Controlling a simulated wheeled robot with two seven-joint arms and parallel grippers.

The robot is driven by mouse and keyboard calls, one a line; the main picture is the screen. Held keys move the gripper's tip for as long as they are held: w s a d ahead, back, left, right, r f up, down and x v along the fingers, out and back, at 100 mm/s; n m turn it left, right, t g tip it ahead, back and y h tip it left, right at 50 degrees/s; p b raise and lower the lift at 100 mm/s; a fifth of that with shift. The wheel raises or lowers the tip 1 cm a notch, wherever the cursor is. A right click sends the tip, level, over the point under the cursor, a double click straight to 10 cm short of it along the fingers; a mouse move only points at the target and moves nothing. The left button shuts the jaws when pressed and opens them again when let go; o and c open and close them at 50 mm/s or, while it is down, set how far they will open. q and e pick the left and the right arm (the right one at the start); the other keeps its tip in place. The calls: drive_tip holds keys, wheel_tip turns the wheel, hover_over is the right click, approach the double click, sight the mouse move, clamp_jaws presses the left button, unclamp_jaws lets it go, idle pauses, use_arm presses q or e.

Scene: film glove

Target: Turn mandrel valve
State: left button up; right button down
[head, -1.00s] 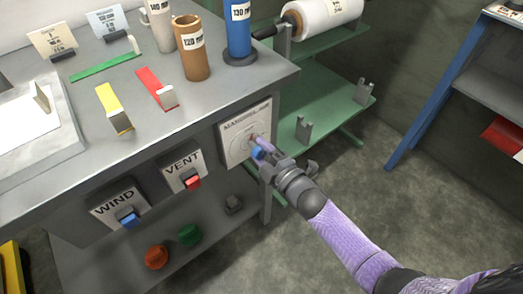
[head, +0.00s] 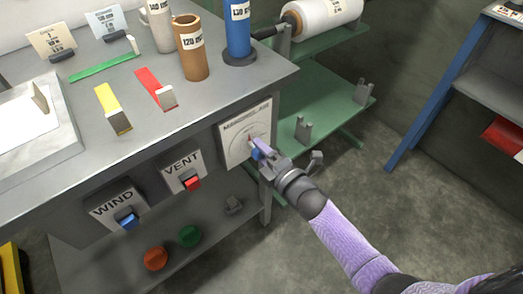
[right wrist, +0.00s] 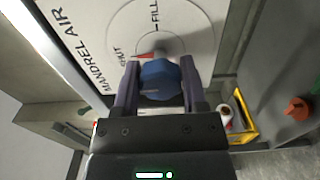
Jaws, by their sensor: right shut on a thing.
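The mandrel valve panel (head: 232,147), a pale plate marked MANDREL AIR, is on the front of the grey bench near its right corner. In the right wrist view the panel (right wrist: 100,45) shows a dial with FILL and SHUT labels. A red pointer (right wrist: 143,56) lies by SHUT. The blue valve knob (right wrist: 160,78) sits between the two fingers of my right gripper (right wrist: 160,85), which is shut on it. In the head view my right gripper (head: 258,148) reaches the panel from the right and mostly covers the knob. My left gripper is out of view.
The WIND box (head: 118,205) and VENT box (head: 184,172) are on the bench front left of the panel. Cardboard tube (head: 191,55) and blue tube (head: 238,30) stand above on the bench top. A green rack (head: 325,110) is at right. Floor at lower right is clear.

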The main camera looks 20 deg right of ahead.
drive_tip(key=shift+f, duration=0.1)
drive_tip(key=shift+c, duration=2)
unclamp_jaws()
drive_tip(key=shift+o, duration=1.2)
use_arm(q)
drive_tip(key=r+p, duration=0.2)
drive_tip(key=p, duration=0.1)
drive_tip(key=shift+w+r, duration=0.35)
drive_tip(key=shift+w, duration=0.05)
use_arm(e)
drive_tip(key=v, duration=1)
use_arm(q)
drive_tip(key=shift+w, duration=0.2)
